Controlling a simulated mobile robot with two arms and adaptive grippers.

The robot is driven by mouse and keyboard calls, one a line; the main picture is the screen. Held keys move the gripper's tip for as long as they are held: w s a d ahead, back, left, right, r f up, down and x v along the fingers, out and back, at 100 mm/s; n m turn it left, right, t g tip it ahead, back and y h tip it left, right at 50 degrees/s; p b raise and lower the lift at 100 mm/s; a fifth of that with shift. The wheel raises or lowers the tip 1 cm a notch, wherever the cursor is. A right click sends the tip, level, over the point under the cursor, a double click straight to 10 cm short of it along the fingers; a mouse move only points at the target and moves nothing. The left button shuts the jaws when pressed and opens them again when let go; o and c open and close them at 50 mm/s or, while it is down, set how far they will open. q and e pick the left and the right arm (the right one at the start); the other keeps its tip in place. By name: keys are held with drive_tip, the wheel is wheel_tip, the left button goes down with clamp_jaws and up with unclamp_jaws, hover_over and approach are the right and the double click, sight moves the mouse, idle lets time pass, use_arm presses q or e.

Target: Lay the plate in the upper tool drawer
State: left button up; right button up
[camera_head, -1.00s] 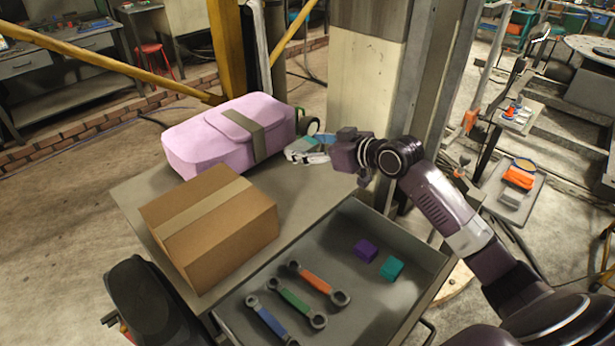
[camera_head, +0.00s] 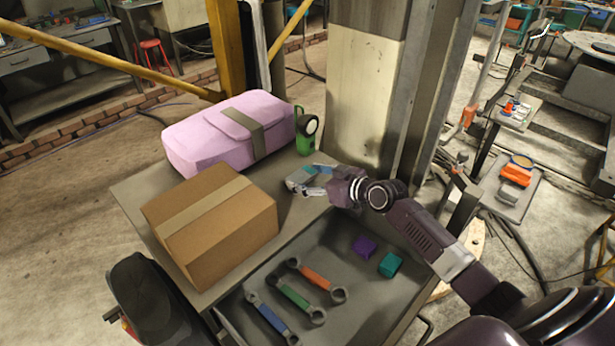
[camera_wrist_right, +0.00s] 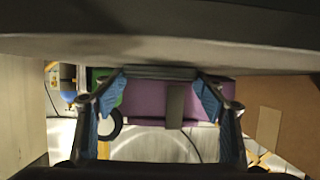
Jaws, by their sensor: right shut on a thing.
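The upper tool drawer (camera_head: 327,312) stands open in front of the grey worktop. In it lie blue, green and orange wrenches, a purple block (camera_head: 364,246) and a teal block (camera_head: 390,264). My right gripper (camera_head: 304,180) is above the worktop, behind the drawer's back edge. It is shut on a small thin grey piece, which looks like the plate (camera_head: 297,178). In the right wrist view the plate (camera_wrist_right: 160,72) shows as a narrow bar between the fingertips. Its full shape is hidden. My left gripper is not in view.
A cardboard box (camera_head: 210,220) stands on the worktop (camera_head: 135,188) left of my right gripper. A pale column (camera_head: 365,95) rises behind my right wrist.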

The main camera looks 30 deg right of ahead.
drive_tip(key=shift+r, duration=0.1)
drive_tip(key=o, duration=1.2)
drive_tip(key=shift+f, duration=0.2)
drive_tip(key=o, duration=0.4)
drive_tip(key=shift+r, duration=0.1)
